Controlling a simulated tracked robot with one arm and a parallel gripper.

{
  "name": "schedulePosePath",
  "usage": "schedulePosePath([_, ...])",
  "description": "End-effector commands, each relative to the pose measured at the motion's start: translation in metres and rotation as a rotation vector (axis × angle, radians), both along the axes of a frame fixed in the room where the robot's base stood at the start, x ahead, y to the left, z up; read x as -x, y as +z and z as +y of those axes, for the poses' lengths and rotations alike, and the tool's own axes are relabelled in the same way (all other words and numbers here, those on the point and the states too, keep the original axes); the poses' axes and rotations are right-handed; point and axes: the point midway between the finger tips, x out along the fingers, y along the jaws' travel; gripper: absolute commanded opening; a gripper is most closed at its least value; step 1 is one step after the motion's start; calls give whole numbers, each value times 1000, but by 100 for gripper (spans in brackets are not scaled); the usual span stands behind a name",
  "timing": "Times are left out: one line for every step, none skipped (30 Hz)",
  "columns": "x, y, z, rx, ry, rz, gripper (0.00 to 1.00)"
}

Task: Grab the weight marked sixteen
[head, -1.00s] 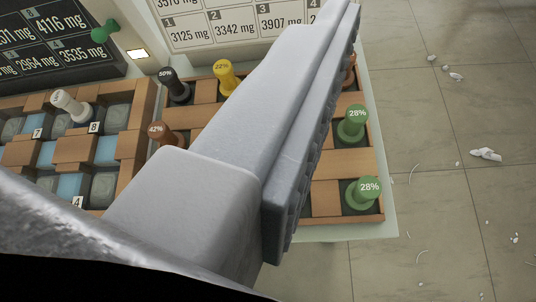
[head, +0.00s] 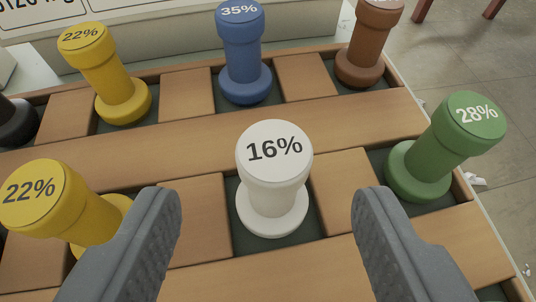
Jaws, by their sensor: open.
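The white weight marked 16% (head: 274,190) stands upright in a dark square slot of the wooden tray (head: 330,128), near the middle of the head view. My gripper (head: 268,215) is open, with one grey finger to the left of the white weight and the other to its right. The fingers are apart from it, and nothing is held. Its label faces up and reads clearly.
Close by stand a yellow 22% weight (head: 62,205) at left and a green 28% weight (head: 445,148) at right. Behind are another yellow weight (head: 105,75), a blue 35% weight (head: 243,55) and a brown weight (head: 366,45). Tiled floor (head: 490,60) shows at right.

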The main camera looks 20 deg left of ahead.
Motion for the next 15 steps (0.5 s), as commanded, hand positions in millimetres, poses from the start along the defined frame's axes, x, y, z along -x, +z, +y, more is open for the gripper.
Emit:
schedulePosePath([-6, -6, 3, 1, 0, 2, 55])
schedulePosePath([-10, -8, 4, 0, 0, 1, 55])
schedulePosePath([-13, -9, 6, 0, 0, 0, 55])
schedulePosePath([-16, -9, 6, 0, 0, -2, 55])
schedulePosePath([-18, -10, 7, 0, 0, -2, 55])
schedulePosePath([-19, -11, 8, 0, 0, -2, 55])
schedulePosePath([-20, -11, 8, 0, 0, -2, 55])
schedulePosePath([-21, -12, 8, 0, 0, -2, 55])
schedulePosePath([-22, -13, 9, 0, 0, -2, 55])
schedulePosePath([-23, -14, 9, 0, 0, -1, 55])
schedulePosePath([-25, -15, 10, 0, 0, -1, 55])
schedulePosePath([-27, -18, 10, 1, 0, 0, 55])
schedulePosePath([-30, -21, 11, 1, 0, 2, 55])
schedulePosePath([-32, -24, 12, 1, 1, 3, 55])
schedulePosePath([-36, -28, 13, 1, 1, 3, 55])
